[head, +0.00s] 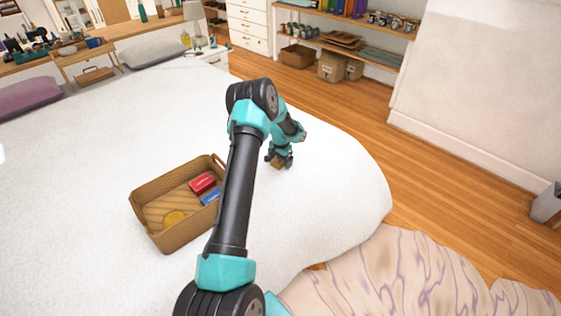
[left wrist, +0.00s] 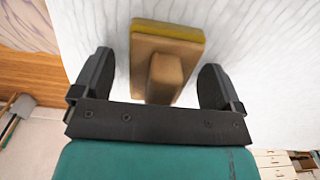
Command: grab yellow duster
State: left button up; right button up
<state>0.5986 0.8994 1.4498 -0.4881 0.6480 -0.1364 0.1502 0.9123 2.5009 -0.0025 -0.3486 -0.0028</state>
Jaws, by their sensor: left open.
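The yellow duster (left wrist: 168,38) has a tan wooden back and handle with a yellow edge. It lies on the white bed, and in the head view a small tan part of it (head: 277,164) shows below my gripper. My left gripper (left wrist: 157,62) is open, with one finger on each side of the duster's handle, and there are visible gaps between fingers and handle. In the head view the left gripper (head: 280,157) is low over the bed, right of the basket. My right gripper is not in view.
The bed (head: 335,185) is clear around the gripper. A patterned cloth (head: 400,275) lies at the front right.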

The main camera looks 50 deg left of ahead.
pick_arm(q)
jog(key=shift+c, duration=0.3)
jog(key=c, duration=1)
jog(key=shift+o, duration=0.2)
jog(key=shift+r, duration=0.15)
jog(key=shift+r, duration=0.55)
notch_tip(320, 180, up, 2)
jog(key=shift+r, duration=0.15)
jog(key=s+d, duration=0.3)
jog(key=d, duration=0.1)
jog(key=s+d+r, duration=0.1)
jog(key=s+d, duration=0.6)
jog(key=d, duration=0.1)
jog(key=shift+s+r, duration=0.15)
jog(key=shift+s, duration=0.1)
